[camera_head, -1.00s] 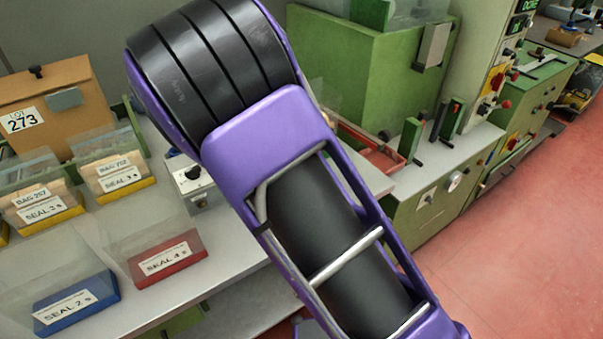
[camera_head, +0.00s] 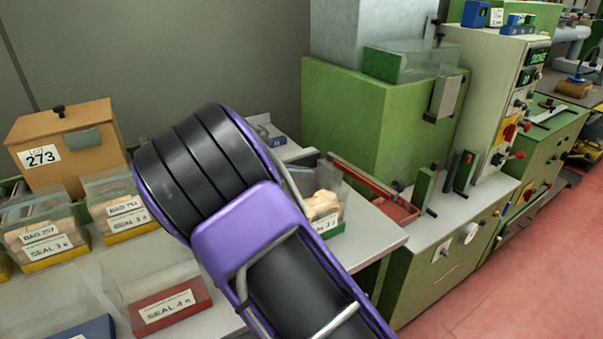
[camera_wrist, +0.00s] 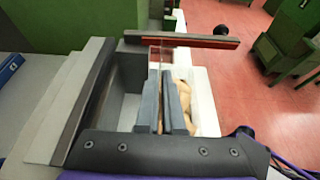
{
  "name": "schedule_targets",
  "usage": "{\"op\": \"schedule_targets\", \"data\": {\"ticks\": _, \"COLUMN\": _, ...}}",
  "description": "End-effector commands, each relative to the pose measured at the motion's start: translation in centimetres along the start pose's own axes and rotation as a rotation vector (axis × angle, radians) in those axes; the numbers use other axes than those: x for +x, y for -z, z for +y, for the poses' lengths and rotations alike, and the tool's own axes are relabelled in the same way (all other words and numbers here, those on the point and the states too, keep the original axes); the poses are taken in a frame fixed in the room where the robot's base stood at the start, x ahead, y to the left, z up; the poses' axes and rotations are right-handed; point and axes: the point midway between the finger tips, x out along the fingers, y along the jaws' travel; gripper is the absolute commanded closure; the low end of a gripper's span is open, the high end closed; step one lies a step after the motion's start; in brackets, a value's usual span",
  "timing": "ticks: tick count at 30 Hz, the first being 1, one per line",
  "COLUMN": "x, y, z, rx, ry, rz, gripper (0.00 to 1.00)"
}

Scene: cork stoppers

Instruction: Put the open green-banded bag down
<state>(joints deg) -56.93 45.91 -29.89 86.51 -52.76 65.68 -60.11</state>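The open green-banded bag (camera_head: 326,212) shows in the head view near the right end of the grey bench, partly behind my arm. It is clear-walled, holds pale cork stoppers, and has a white label and a green band low down. In the wrist view the bag (camera_wrist: 207,105) lies right of my fingers, with stoppers inside. My gripper (camera_wrist: 166,88) has its two grey fingers close together on the bag's near side, with a thin strip between them. It appears shut on the bag. The head view hides my fingers. I cannot tell whether the bag's base touches the bench.
Yellow-banded bags (camera_head: 122,215) and a red-banded base (camera_head: 170,308) stand on the bench at left. A brown box marked 273 (camera_head: 70,150) stands behind. A red tray (camera_head: 392,210) and green machine (camera_head: 390,125) are just beyond the bag. The bench ends at right.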

Motion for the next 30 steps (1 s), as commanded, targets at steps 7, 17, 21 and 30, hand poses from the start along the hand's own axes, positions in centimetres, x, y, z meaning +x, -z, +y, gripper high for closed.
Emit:
{"op": "schedule_targets", "data": {"ticks": 7, "x": 0.1, "y": 0.3, "z": 0.0, "rx": -0.001, "ry": 0.0, "rz": 0.0, "gripper": 0.84}}
{"op": "schedule_targets", "data": {"ticks": 17, "x": 0.1, "y": 0.3, "z": 0.0, "rx": -0.001, "ry": 0.0, "rz": 0.0, "gripper": 0.65}}
{"op": "schedule_targets", "data": {"ticks": 21, "x": -0.1, "y": -0.1, "z": 0.0, "rx": 0.0, "ry": -0.001, "rz": 0.0, "gripper": 0.65}}
{"op": "schedule_targets", "data": {"ticks": 30, "x": -5.7, "y": -0.1, "z": 0.1, "rx": -0.001, "ry": -0.005, "rz": 0.002, "gripper": 0.65}}
